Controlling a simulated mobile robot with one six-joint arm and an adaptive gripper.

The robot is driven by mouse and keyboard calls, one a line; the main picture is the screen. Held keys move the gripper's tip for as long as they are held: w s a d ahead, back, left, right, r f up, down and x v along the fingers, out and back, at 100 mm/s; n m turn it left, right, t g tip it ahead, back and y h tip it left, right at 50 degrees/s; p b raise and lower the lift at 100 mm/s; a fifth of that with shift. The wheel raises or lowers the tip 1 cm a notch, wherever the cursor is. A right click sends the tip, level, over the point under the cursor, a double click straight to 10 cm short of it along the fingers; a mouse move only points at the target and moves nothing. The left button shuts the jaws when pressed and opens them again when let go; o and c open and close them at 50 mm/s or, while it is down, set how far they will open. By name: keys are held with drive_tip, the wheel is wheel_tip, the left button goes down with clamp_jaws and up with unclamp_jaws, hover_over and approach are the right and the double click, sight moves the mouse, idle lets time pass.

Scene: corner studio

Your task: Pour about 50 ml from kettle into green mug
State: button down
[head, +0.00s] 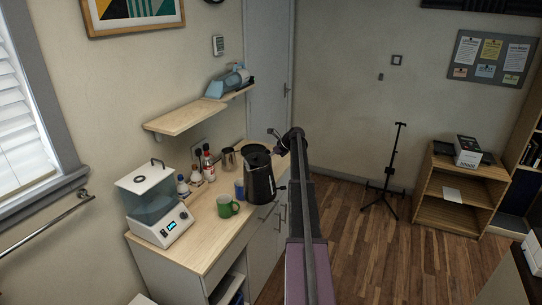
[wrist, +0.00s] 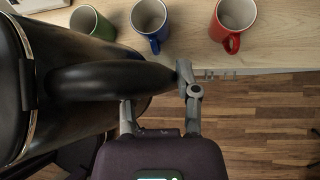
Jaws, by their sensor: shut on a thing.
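The black kettle (head: 260,182) appears upright at the counter's front edge in the head view; I cannot tell whether its base touches the counter. In the wrist view the kettle (wrist: 14,85) fills the left side. My gripper (wrist: 157,95) is shut on its black handle, one finger on each side. In the head view my arm hides most of the gripper. The green mug (head: 225,207) stands upright on the counter, left of the kettle. In the wrist view the green mug (wrist: 92,22) looks empty and is partly hidden by the kettle.
A blue mug (head: 239,190) stands between green mug and kettle. A red mug (wrist: 233,20) shows near the counter edge in the wrist view. A white appliance (head: 160,215), bottles (head: 208,166) and a metal pitcher (head: 228,158) crowd the counter (head: 207,240). A shelf (head: 190,117) hangs above.

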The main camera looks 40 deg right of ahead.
drive_tip(key=s+a+n+g+y, duration=0.1)
drive_tip(key=s+a, duration=0.7)
drive_tip(key=a, duration=1.3)
drive_tip(key=s+a+f+n+b, duration=0.1)
drive_tip(key=s+a, duration=0.7)
drive_tip(key=a, duration=1.3)
drive_tip(key=s+a+n+g+y+b, duration=0.1)
drive_tip(key=s+a, duration=0.7)
drive_tip(key=a, duration=1.3)
drive_tip(key=shift+s+f+n+g+y, duration=0.15)
drive_tip(key=shift+f+n+g+y, duration=0.2)
drive_tip(key=shift+n, duration=0.45)
drive_tip(key=shift+d, duration=0.15)
